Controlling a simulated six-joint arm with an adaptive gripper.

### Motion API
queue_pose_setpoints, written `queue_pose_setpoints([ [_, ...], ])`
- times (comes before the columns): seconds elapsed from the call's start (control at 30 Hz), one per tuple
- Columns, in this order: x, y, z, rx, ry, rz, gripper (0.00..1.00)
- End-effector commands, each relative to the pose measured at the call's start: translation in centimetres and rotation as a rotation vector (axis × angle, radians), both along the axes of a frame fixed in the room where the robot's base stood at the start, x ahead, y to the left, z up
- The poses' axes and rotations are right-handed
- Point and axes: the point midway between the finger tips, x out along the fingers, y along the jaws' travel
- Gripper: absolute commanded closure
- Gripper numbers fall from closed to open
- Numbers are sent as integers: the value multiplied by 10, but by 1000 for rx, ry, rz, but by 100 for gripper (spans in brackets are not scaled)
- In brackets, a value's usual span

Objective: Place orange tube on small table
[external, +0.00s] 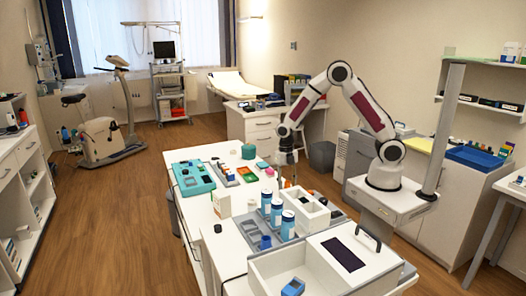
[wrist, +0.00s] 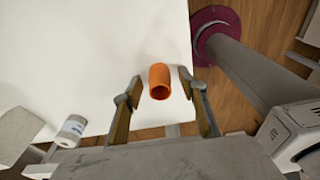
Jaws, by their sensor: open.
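The orange tube (wrist: 159,82) shows in the wrist view on a white tabletop (wrist: 80,50), close to its edge. Its round open end faces the camera. My gripper (wrist: 161,82) is open, with one finger on each side of the tube and a visible gap to both. In the external view my gripper (external: 287,157) points down at the far right part of the long white table (external: 205,212). I cannot tell which surface is the small table.
Blue-and-white canisters (external: 277,214) and a white open box (external: 305,212) stand nearer the camera on the long table. A teal case (external: 193,179) lies at its left. A canister (wrist: 72,130) shows at lower left in the wrist view. Wooden floor (external: 110,215) is clear at left.

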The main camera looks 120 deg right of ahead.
Motion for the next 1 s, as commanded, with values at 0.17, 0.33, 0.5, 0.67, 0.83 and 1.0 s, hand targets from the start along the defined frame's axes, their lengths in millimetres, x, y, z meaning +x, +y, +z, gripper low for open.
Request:
queue_pose_setpoints([
  [0.17,0,0,0,0,0,0,58],
  [0.33,0,0,0,0,0,0,61],
  [0.5,0,0,0,0,0,0,93],
  [0.67,0,0,0,0,0,-1,95],
  [0.83,0,0,1,0,0,-1,95],
  [1.0,0,0,7,0,-1,-1,95],
])
